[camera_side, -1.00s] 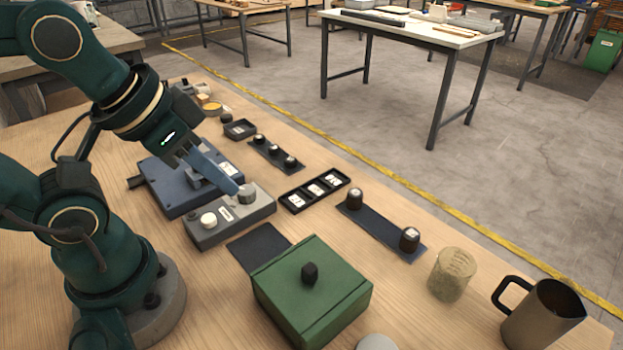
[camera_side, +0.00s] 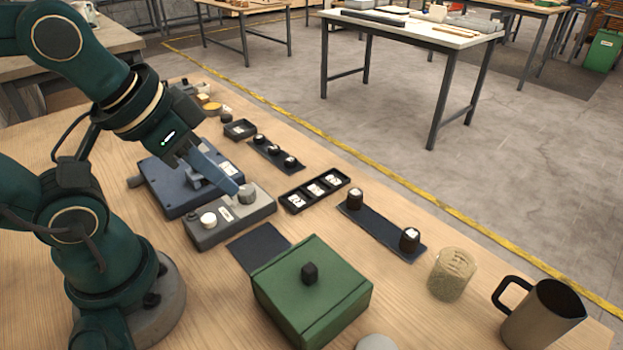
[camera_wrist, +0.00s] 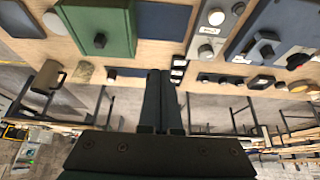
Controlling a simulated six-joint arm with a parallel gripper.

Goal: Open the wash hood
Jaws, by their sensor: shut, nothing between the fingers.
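A green box (camera_side: 335,290) with a flat lid and a black knob (camera_side: 310,273) stands at the front of the bench, and it looks closed. It also shows in the wrist view (camera_wrist: 118,22), at the upper left. I cannot tell from any label whether this is the wash hood. My gripper (camera_side: 236,189) is shut and empty, with its fingers slanting down to the right. In the side view its tips overlap the area beside the grey knob (camera_side: 247,194) on the grey control box (camera_side: 232,222). Whether they touch it cannot be told. The fingers also show in the wrist view (camera_wrist: 160,73).
A blue-grey unit (camera_side: 165,185) stands behind the control box. A dark mat (camera_side: 258,247) lies between control box and green box. A black tray (camera_side: 315,189), a strip with dark knobs (camera_side: 382,226), a beaker (camera_side: 452,275) and a mug (camera_side: 540,315) stand to the right.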

